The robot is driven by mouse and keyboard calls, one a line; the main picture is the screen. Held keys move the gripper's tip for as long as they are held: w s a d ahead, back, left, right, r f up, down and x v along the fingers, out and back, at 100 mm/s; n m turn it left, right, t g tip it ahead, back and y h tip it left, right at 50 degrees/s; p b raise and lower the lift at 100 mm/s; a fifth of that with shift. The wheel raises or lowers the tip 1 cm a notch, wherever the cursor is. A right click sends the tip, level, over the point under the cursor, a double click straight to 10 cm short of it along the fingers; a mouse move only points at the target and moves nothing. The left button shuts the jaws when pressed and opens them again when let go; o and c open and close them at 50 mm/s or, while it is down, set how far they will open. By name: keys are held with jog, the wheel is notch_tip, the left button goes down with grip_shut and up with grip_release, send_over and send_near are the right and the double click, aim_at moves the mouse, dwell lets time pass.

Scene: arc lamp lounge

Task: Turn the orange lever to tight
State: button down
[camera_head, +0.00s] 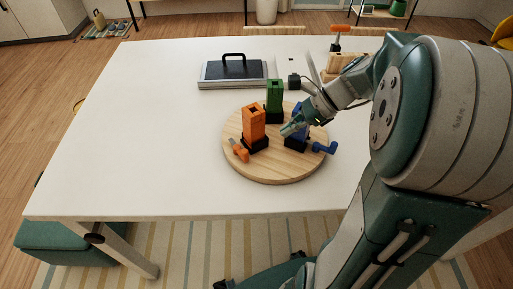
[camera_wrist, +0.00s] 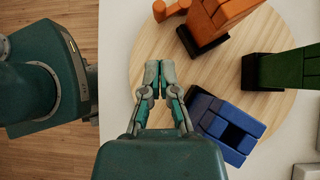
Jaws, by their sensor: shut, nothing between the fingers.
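An orange block post (camera_head: 253,124) stands on the left of a round wooden board (camera_head: 275,173). Its orange lever (camera_head: 240,153) sticks out low at the front left, pointing toward the board's edge. In the wrist view the orange post (camera_wrist: 215,18) is at the top, and its lever (camera_wrist: 172,9) shows at the top edge. A green post (camera_head: 274,96) stands at the back, and a blue post (camera_head: 297,138) at the right with a blue lever (camera_head: 324,148). My gripper (camera_head: 288,130) is shut and empty, above the board by the blue post. In the wrist view the fingertips (camera_wrist: 160,72) are together.
A grey case with a black handle (camera_head: 234,72) lies behind the board. A small black block (camera_head: 293,81) and a wooden block with an orange-topped tool (camera_head: 340,58) are at the back. The white table (camera_head: 130,140) is clear on the left.

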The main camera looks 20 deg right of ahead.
aim_at(238, 148)
jog(key=shift+f, duration=0.1)
jog(key=x, duration=1)
